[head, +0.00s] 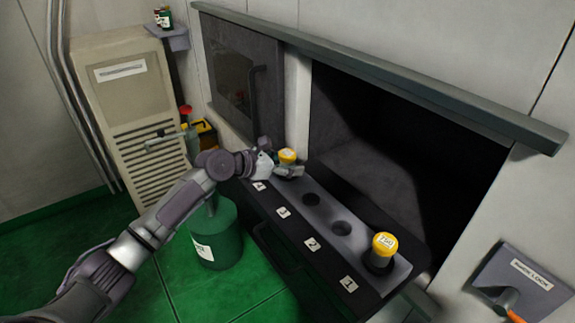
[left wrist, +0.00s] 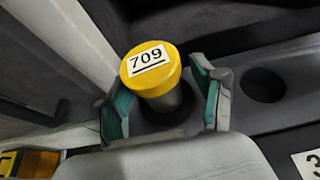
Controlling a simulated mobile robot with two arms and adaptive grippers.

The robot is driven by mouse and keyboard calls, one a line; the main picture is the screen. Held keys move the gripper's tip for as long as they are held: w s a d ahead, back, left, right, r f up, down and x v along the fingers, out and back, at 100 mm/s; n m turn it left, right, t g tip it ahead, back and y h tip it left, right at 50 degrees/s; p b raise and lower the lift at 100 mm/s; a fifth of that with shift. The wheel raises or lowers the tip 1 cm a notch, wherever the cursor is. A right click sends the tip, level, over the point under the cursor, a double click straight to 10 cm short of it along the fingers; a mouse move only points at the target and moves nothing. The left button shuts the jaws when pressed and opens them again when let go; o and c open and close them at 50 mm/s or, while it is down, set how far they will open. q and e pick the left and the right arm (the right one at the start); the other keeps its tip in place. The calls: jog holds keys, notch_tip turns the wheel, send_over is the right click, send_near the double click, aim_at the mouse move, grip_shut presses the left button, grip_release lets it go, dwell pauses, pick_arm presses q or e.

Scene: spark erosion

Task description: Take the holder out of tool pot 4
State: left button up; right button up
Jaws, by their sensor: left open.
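The holder labelled 709 (left wrist: 152,70), with a yellow cap and grey body, stands in the pot at the far end of the rail, by the number 4 label (head: 259,186). It also shows in the head view (head: 287,156). My left gripper (left wrist: 162,98) is open, with a green-padded finger on either side of the holder. I cannot tell whether the fingers touch it. The tool rail (head: 318,202) has empty pots by labels 3 (head: 283,212) and 2 (head: 312,243). My right gripper is not in view.
Another yellow-capped holder (head: 384,246) stands in the pot by label 1 (head: 348,284). A dark open machine cavity (head: 390,150) lies behind the rail. A green gas cylinder (head: 214,235) stands below my left arm.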

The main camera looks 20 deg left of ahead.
pick_arm(q)
grip_shut()
jog(key=shift+r, duration=0.1)
dwell(0.3)
